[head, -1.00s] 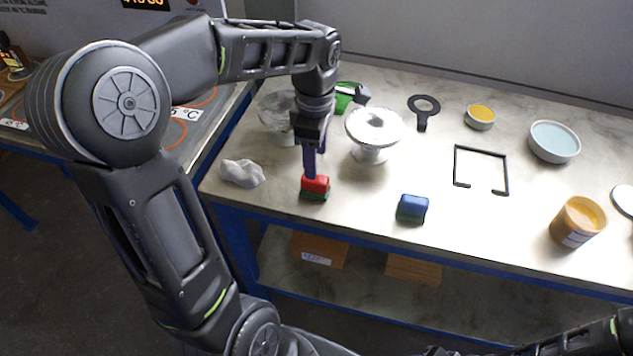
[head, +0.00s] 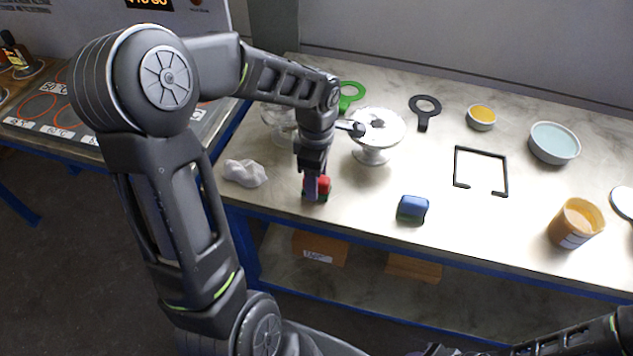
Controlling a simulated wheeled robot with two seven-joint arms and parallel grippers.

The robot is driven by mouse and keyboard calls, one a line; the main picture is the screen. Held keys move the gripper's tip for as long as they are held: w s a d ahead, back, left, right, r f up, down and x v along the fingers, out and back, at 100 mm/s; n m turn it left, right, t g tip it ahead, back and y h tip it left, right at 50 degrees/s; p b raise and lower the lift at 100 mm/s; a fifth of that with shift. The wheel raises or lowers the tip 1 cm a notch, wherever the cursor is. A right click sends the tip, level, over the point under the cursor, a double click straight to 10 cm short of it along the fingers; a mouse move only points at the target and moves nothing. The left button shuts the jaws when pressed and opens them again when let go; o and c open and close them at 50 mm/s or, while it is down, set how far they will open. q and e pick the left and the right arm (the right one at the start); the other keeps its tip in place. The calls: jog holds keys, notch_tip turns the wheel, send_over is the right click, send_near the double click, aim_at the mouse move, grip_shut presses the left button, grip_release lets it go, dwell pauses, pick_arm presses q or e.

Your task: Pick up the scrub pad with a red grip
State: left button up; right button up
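The scrub pad with a red grip (head: 324,187) stands near the table's front edge, left of the middle in the head view. Its green pad shows a little below the red grip. My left gripper (head: 316,188) points down and is at the red grip, with a finger in front of it. The finger hides the left part of the grip. I cannot see the gap between the fingers, so whether they are closed on it is unclear. My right gripper is not in view; only part of that arm shows at the bottom right.
A blue-gripped pad (head: 412,208) stands to the right. A crumpled white cloth (head: 245,173) lies to the left. A black frame (head: 481,150), a blue bowl (head: 554,143) and an amber jar (head: 575,224) are farther right.

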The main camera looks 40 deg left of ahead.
pick_arm(q)
jog(key=shift+f, duration=0.15)
jog(key=shift+c, duration=0.4)
grip_shut()
dwell(0.5)
